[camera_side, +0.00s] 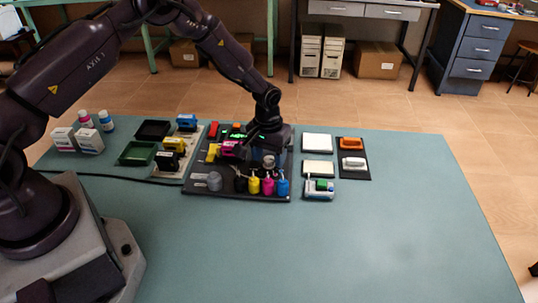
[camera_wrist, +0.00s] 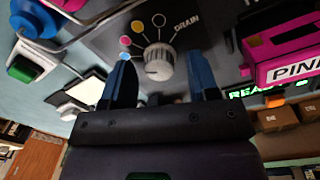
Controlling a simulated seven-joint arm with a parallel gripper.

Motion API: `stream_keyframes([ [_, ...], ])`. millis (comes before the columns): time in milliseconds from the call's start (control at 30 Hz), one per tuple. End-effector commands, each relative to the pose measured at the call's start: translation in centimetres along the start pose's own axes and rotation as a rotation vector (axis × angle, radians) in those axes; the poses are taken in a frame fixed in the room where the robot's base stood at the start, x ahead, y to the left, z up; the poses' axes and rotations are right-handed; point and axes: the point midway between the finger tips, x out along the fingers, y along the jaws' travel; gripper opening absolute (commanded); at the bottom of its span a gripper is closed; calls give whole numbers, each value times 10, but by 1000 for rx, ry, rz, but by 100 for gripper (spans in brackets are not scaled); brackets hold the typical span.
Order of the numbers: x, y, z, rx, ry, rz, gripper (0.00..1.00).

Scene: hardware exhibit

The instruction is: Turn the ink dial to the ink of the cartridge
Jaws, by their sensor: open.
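The ink dial (camera_wrist: 158,64) is a ribbed grey knob on a dark panel in the wrist view. I cannot tell which mark the dial points at. A magenta cartridge (camera_wrist: 283,46) lettered PINK sits right of the dial; it also shows in the side view (camera_side: 232,148). My gripper (camera_wrist: 160,60) is open, its two blue-tipped fingers on either side of the dial in the picture, with no clear contact. The side view shows the dial (camera_side: 268,160) just below my gripper.
A green lit display (camera_wrist: 258,93) reads READY, partly hidden. Several ink bottles (camera_side: 267,186) stand along the panel's front edge. The table's right front is clear.

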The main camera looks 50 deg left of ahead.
Motion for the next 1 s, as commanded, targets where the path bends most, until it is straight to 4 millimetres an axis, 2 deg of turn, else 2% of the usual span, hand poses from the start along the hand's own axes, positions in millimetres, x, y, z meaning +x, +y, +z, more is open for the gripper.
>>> stream_keyframes([
  [233,1,0,0,1,0,0,55],
  [267,1,0,0,1,0,0,50],
  [400,1,0,0,1,0,0,18],
  [467,1,0,0,1,0,-1,5],
  [767,1,0,0,34,-2,-1,5],
  [1000,0,0,0,166,-7,-1,5],
])
